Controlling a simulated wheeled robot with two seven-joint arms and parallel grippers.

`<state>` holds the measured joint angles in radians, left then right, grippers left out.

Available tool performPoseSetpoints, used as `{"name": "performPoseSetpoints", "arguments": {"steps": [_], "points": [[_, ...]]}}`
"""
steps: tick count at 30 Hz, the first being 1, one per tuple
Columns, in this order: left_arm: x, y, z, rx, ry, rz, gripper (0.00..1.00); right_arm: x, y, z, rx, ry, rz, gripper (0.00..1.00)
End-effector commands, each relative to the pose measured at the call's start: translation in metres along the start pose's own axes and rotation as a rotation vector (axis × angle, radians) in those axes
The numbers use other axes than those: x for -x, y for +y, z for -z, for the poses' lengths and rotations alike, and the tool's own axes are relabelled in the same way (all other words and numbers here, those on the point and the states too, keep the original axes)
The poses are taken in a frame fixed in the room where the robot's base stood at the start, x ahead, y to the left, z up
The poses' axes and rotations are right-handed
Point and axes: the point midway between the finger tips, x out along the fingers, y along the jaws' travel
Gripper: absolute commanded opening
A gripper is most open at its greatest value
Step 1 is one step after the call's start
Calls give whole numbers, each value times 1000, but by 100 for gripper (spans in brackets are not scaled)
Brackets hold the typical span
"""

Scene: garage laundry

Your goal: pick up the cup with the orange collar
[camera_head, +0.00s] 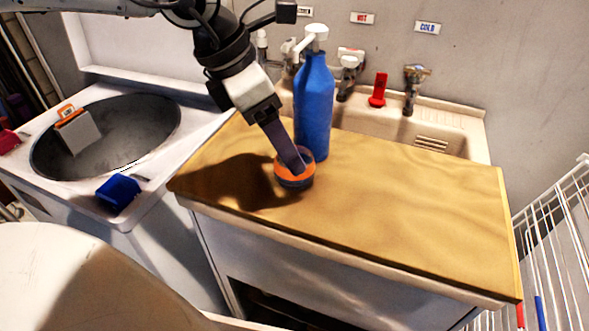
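A small, low blue cup with an orange collar (296,182) stands on the wooden board, left of its middle. My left gripper (291,158) comes down from the upper left, with its fingers reaching to the cup's top. The fingers overlap in this view and cover part of the cup's rim. I cannot tell whether they are inside or around the rim, or whether they are open or shut. My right gripper is not in view.
A tall blue bottle (314,110) with a white top stands close behind the cup. A sink (470,140) with taps is behind the board (420,215). A washer opening (130,125) is at left, a white wire rack (560,235) at right. The board's right half is clear.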

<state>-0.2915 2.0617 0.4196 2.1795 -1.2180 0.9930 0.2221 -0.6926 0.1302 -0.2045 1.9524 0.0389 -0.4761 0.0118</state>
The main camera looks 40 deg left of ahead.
Motion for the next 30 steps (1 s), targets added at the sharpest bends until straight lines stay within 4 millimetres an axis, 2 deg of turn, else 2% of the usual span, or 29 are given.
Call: {"name": "performPoseSetpoints", "arguments": {"steps": [7, 17, 24, 25, 30], "points": [[-32, -2, -2, 0, 5, 1, 71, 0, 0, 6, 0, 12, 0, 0], [-38, -1, -2, 0, 0, 0, 71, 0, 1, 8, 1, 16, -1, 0], [-38, -1, -2, 0, 0, 0, 31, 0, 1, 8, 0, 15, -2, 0], [-38, -1, -2, 0, 1, 0, 28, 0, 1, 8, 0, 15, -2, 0], [-38, -1, -2, 0, 0, 0, 27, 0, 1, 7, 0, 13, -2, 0]]}}
